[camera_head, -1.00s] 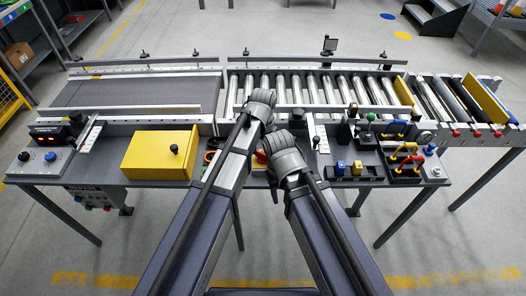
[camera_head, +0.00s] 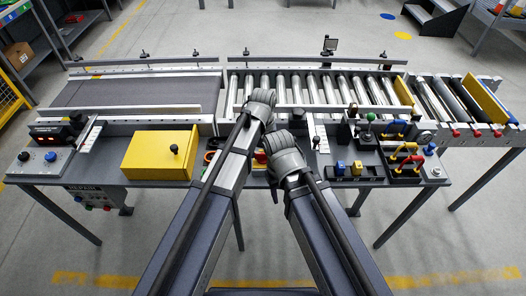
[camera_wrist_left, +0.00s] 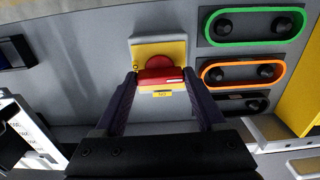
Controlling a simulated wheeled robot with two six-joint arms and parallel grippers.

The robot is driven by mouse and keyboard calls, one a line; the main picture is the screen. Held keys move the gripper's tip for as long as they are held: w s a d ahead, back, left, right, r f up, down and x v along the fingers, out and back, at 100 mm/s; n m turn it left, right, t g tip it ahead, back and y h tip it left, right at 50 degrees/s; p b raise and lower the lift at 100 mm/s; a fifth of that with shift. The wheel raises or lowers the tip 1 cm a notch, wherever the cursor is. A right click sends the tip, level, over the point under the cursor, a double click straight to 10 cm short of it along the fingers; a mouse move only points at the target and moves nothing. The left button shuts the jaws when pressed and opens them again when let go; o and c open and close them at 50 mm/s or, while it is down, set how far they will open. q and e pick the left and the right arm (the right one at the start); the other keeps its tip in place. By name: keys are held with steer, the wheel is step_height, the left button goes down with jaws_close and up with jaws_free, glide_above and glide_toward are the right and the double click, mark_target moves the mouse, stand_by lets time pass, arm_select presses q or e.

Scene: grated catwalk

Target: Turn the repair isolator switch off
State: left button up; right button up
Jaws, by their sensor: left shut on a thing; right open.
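The isolator switch is a red rotary handle (camera_wrist_left: 158,75) on a yellow plate (camera_wrist_left: 176,47), in the left wrist view. My left gripper (camera_wrist_left: 160,82) is shut on the red handle, one finger on each side of it. In the head view my left gripper (camera_head: 262,98) is at the middle of the workbench, and the forearms hide most of the switch. My right gripper (camera_head: 277,142) is open, close beside the left one and lower; its fingers are hard to make out.
Green and orange ringed panels (camera_wrist_left: 256,24) (camera_wrist_left: 242,73) with black knobs lie right of the switch. A yellow box (camera_head: 152,155) with a black knob stands left of my arms. Padlocks and hasps (camera_head: 405,160) stand at right. The conveyor (camera_head: 310,90) runs behind.

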mark_target(263, 153)
stand_by(0.3)
arm_select(q)
steer(key=o, duration=1.3)
steer(key=shift+r, duration=0.1)
step_height(263, 153, up, 8)
steer(key=p, duration=0.8)
steer(key=shift+f, duration=0.2)
steer(key=shift+s+a+m+y, duration=0.25)
steer(key=shift+s+a+m, duration=0.6)
steer(key=shift+s, duration=1.9)
steer(key=shift+s+a+m+y, duration=0.2)
steer(key=shift+s+a+m, duration=0.65)
steer(key=shift+s, duration=1.95)
steer(key=shift+s+a+m+y, duration=0.3)
steer(key=shift+s+a, duration=1)
steer(key=shift+s, duration=1.45)
